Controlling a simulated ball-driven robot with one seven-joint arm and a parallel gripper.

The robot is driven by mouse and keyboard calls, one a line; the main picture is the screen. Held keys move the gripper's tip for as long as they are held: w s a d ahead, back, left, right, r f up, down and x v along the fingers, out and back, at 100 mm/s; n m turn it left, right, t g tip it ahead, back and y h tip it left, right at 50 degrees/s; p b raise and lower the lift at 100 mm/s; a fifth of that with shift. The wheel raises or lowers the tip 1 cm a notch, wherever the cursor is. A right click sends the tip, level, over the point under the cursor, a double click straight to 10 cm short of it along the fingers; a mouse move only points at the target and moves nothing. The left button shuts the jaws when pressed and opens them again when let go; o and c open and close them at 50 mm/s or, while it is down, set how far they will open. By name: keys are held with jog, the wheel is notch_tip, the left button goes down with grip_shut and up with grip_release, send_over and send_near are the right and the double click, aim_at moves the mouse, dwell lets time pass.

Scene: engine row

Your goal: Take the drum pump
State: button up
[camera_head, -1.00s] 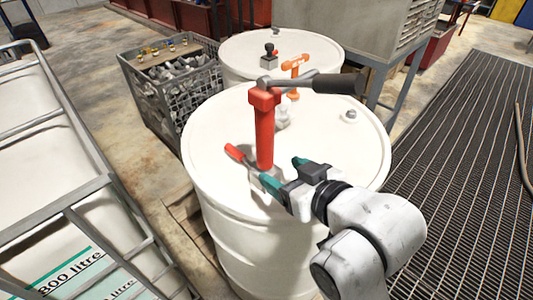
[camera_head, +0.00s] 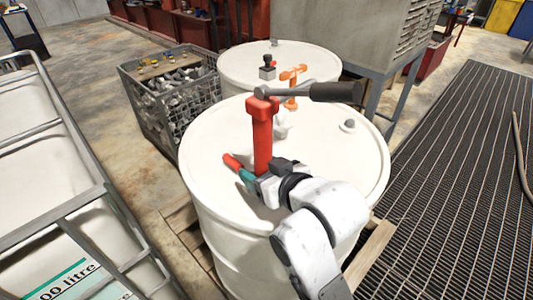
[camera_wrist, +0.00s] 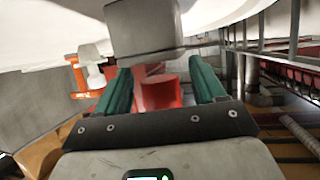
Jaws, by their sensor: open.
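The drum pump (camera_head: 262,140) is a red upright column with a grey crank arm and a dark handle pointing right. It stands on top of the near white drum (camera_head: 335,165). My gripper (camera_head: 254,172) is open and low beside the column, close to its lower part. One teal finger shows left of the column; the other is hidden in the head view. In the wrist view, the red pump body (camera_wrist: 160,94) shows between the two teal fingers of my gripper (camera_wrist: 162,78). I cannot tell whether either finger touches it.
An orange fitting (camera_head: 292,86) stands behind. A second white drum (camera_head: 235,65) is behind, a grey crate (camera_head: 160,105) at the left. A metal cage frame (camera_head: 75,120) stands at the far left.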

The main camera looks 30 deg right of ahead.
jog(key=shift+f, duration=0.1)
grip_shut()
dwell(0.5)
dwell(0.4)
